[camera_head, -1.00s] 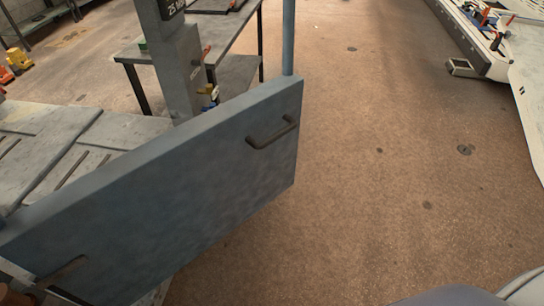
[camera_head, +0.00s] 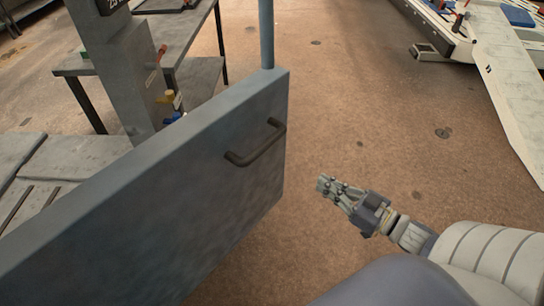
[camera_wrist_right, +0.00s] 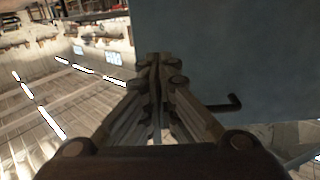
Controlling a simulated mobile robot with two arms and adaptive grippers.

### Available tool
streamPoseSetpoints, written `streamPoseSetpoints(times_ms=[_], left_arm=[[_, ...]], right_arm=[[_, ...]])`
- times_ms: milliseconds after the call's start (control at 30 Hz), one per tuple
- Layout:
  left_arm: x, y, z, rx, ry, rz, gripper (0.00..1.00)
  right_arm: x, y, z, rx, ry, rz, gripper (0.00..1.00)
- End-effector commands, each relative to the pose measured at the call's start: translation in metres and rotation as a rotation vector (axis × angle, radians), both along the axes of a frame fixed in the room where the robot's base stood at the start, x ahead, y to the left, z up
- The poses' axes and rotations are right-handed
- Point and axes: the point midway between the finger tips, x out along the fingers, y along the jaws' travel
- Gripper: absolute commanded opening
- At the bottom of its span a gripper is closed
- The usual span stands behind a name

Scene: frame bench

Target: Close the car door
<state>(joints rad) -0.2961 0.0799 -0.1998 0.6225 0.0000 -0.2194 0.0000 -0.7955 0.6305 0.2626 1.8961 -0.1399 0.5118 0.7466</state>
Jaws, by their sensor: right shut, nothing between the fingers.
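The car door (camera_head: 190,190) is a blue-grey panel standing ajar on the left in the head view. A dark bar handle (camera_head: 256,145) sits near its upper right corner. My right gripper (camera_head: 321,185) is shut and empty, to the right of the door and apart from it in the head view. In the right wrist view the shut fingers (camera_wrist_right: 154,60) point toward the door panel (camera_wrist_right: 230,50), with the handle (camera_wrist_right: 222,106) to the right of them. The gap between fingertips and panel cannot be judged there. My left gripper is not in view.
A blue post (camera_head: 266,35) rises behind the door's far corner. A grey column (camera_head: 118,75) and a metal table (camera_head: 190,78) stand behind the door. A white platform with a ramp (camera_head: 500,90) is at the upper right. The brown floor (camera_head: 370,110) between is clear.

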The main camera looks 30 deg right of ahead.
Motion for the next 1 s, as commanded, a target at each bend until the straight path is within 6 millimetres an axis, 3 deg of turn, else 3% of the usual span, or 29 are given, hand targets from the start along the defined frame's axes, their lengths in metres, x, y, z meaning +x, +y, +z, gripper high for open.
streamPoseSetpoints(times_ms=[267, 1000], left_arm=[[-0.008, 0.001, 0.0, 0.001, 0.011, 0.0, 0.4], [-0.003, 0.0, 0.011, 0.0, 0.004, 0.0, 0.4]], right_arm=[[0.017, 0.011, 0.01, 0.006, -0.018, 0.02, 0.0], [0.116, 0.05, 0.009, 0.006, -0.015, 0.017, 0.0]])
